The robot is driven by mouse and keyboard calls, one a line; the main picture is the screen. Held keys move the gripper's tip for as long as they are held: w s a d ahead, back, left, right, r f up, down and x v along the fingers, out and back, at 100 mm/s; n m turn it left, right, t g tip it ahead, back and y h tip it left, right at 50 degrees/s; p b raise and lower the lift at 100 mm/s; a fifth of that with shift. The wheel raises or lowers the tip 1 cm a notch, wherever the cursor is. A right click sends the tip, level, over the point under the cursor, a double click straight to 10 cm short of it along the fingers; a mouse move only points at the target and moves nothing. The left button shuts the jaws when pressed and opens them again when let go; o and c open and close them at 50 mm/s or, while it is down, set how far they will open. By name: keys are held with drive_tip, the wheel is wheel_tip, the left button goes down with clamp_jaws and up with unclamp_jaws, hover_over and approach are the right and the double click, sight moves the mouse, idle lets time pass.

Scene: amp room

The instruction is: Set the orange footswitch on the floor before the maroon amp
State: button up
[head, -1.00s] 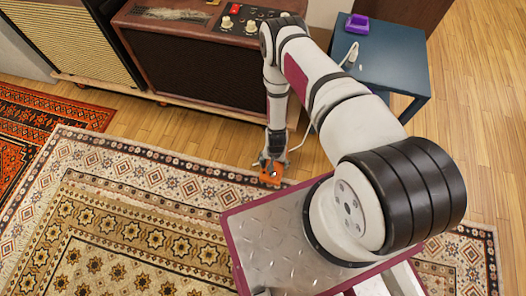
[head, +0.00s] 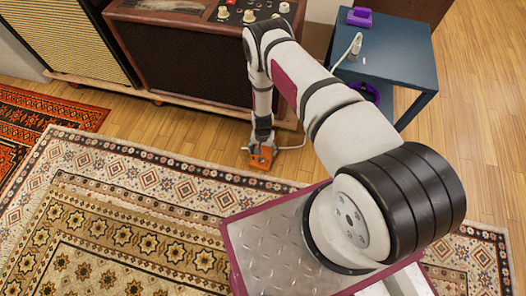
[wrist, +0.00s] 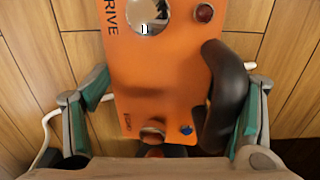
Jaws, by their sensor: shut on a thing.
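The orange footswitch (head: 261,160) is in my gripper (head: 262,148), low over the wood floor between the rug and the maroon amp. In the wrist view the footswitch (wrist: 150,70) fills the middle, with a chrome button, a red lamp and a black handle on its right side. My gripper's fingers (wrist: 170,100) flank it, the right one beside the black handle. I cannot tell whether its underside touches the floor. The maroon amp (head: 185,62), with a dark grille and a knob panel on top, stands just beyond; my arm hides its right part.
A cream-grilled amp (head: 62,35) stands left of the maroon one. A patterned rug (head: 120,215) covers the floor in front. A blue side table (head: 400,58) at right holds a purple object (head: 360,16). A pale cable runs from the footswitch toward the table. Bare wood lies before the amps.

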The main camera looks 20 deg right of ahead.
sight(263, 150)
drive_tip(key=shift+f, duration=0.1)
drive_tip(key=o, duration=1.8)
wheel_tip(263, 150, up, 12)
drive_tip(key=p, duration=0.5)
